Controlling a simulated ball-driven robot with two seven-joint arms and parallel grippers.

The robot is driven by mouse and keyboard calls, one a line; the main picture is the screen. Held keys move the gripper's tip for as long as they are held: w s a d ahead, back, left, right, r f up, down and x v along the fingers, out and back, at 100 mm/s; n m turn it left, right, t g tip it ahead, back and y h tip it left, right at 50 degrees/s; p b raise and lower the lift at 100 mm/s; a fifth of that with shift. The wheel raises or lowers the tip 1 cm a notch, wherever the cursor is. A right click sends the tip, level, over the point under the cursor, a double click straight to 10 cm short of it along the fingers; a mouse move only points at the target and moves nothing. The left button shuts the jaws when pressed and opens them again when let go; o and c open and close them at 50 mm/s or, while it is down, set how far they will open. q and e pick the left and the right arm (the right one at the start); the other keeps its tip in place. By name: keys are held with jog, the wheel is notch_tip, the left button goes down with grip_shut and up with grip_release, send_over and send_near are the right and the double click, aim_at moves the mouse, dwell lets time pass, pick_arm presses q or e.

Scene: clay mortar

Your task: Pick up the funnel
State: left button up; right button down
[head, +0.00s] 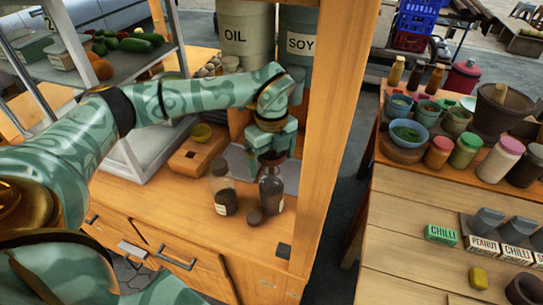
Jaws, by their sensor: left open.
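The funnel (271,158) looks like a small dark brown cone at the mouth of a dark glass bottle (271,190) on the wooden counter. My left gripper (271,150) reaches down over it from above, with its fingers on either side of the funnel. The jaws are open, and I cannot tell whether a finger touches the funnel. The fingers and wrist hide part of the funnel. My right gripper is not in view.
A second bottle (223,190) stands close left, with a small dark round piece (255,216) in front. A wooden post (335,130) rises close right. OIL (247,40) and SOY (299,45) containers stand behind.

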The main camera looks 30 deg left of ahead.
pick_arm(q)
jog(key=c, duration=1)
jog(key=shift+c, duration=0.2)
jog(key=shift+r, duration=0.1)
notch_tip(320, 180, up, 10)
jog(key=shift+r+p, duration=0.1)
jog(key=shift+p, duration=0.9)
notch_tip(320, 180, up, 5)
jog(key=p, duration=0.4)
jog(key=shift+f, duration=0.2)
jog(key=shift+w, duration=0.1)
